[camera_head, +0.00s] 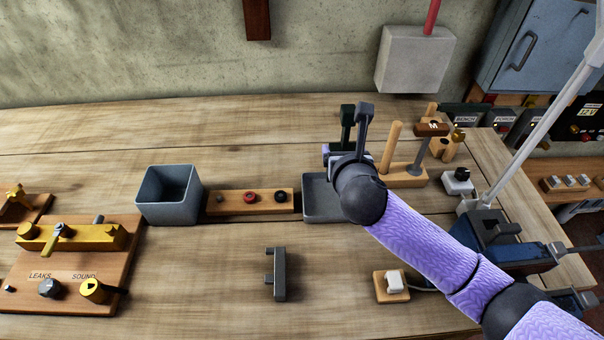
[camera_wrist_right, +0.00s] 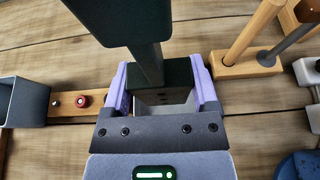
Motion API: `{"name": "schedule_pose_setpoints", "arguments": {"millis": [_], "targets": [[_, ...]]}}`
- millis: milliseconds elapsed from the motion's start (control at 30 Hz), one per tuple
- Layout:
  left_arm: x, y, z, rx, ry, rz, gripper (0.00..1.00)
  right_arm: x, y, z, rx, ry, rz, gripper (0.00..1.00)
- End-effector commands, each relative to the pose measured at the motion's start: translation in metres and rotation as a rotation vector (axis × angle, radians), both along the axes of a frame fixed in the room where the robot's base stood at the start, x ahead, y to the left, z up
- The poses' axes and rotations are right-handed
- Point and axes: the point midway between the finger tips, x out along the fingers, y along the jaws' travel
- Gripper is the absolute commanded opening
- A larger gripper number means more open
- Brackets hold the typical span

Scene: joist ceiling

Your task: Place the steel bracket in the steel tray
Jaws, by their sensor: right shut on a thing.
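My right gripper (camera_head: 350,157) is over the back right part of the steel tray (camera_head: 317,206), its wrist and arm coming in from the lower right. I cannot tell whether the bracket touches the tray.
A deep grey bin (camera_head: 168,207) and a wooden block with buttons (camera_head: 250,202) stand left of the tray. A dark two-pronged bar (camera_head: 279,274) lies in front. A wooden peg stand (camera_head: 405,176) is close on the right, with a blue vise (camera_head: 495,232) beyond. The front middle is mostly clear.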

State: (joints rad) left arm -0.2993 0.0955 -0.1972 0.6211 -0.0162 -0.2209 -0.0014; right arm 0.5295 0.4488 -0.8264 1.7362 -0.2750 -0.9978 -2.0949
Motion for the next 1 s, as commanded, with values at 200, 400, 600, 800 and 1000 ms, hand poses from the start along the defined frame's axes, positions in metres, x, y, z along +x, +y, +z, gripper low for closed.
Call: {"name": "schedule_pose_setpoints", "arguments": {"millis": [200, 400, 600, 800, 1000], "targets": [[-0.003, -0.005, -0.025, -0.008, 0.007, 0.002, 0.67, -0.003, 0.000, -0.059, -0.002, 0.003, 0.002, 0.00], [-0.006, -0.007, -0.038, -0.011, 0.015, 0.003, 0.67, -0.002, 0.000, -0.086, 0.001, 0.002, 0.002, 0.00], [-0.007, -0.006, -0.046, -0.009, 0.019, 0.004, 0.67, -0.002, 0.000, -0.104, 0.000, -0.001, 0.002, 0.00], [-0.007, 0.000, -0.046, 0.000, 0.018, 0.001, 0.67, -0.002, 0.000, -0.104, 0.000, -0.001, 0.002, 0.00], [-0.007, 0.004, -0.046, 0.006, 0.017, -0.001, 0.67, -0.002, 0.000, -0.107, 0.000, 0.000, 0.002, 0.97]]}}
